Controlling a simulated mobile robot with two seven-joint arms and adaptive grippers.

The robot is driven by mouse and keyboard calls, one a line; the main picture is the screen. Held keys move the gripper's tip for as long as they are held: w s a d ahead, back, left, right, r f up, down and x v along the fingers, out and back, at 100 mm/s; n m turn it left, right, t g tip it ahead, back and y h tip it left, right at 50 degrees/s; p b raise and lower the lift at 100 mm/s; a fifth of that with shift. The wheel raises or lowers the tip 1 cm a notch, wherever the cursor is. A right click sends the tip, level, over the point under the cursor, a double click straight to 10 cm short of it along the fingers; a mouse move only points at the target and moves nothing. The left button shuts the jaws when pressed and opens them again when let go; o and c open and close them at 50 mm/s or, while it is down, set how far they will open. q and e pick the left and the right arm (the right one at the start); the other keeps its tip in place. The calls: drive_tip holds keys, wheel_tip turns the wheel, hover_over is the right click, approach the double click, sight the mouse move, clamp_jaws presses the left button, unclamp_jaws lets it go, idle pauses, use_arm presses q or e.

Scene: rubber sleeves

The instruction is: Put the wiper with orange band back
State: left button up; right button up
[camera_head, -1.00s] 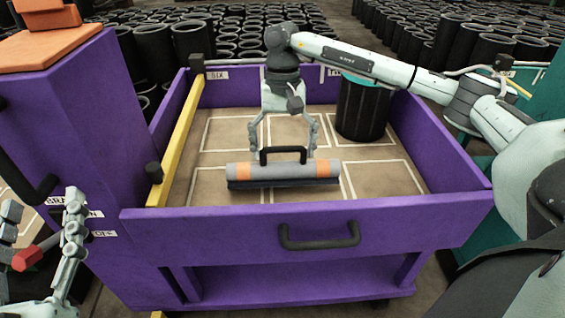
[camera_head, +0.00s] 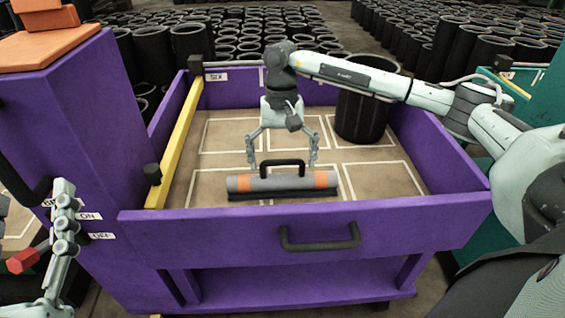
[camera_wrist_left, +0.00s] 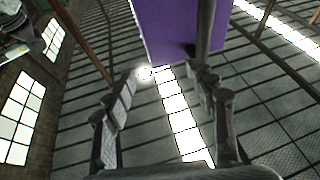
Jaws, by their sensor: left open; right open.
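The wiper (camera_head: 284,184) is a grey bar with orange bands, a black handle on top and a dark lower edge. It lies lengthwise across the cart drawer floor, near the middle of the front. My right gripper (camera_head: 282,158) points down over it with its fingers spread wide. The fingertips are on either side of the black handle, apart from it, and hold nothing. My left gripper (camera_wrist_left: 168,78) is open and empty in the left wrist view. In the head view it is partly cut off at the lower left.
The purple cart drawer (camera_head: 180,224) has raised walls, a front handle and white outlined floor areas. A yellow bar (camera_head: 178,150) runs along its left side. A black cylinder (camera_head: 362,112) stands at the back right. A purple cabinet (camera_head: 70,120) is at left.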

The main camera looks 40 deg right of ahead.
use_arm(q)
wheel_tip(320, 180, down, 6)
drive_tip(key=w+a+g+y+p, duration=0.1)
drive_tip(key=w+g, duration=0.1)
drive_tip(key=g, duration=0.1)
drive_tip(key=shift+a+f+y, duration=0.25)
drive_tip(key=shift+y, duration=0.15)
use_arm(e)
wheel_tip(320, 180, up, 12)
drive_tip(key=w+d, duration=0.1)
drive_tip(key=shift+w, duration=0.3)
use_arm(q)
drive_tip(key=shift+s, duration=0.1)
use_arm(e)
drive_tip(key=shift+s+a, duration=0.1)
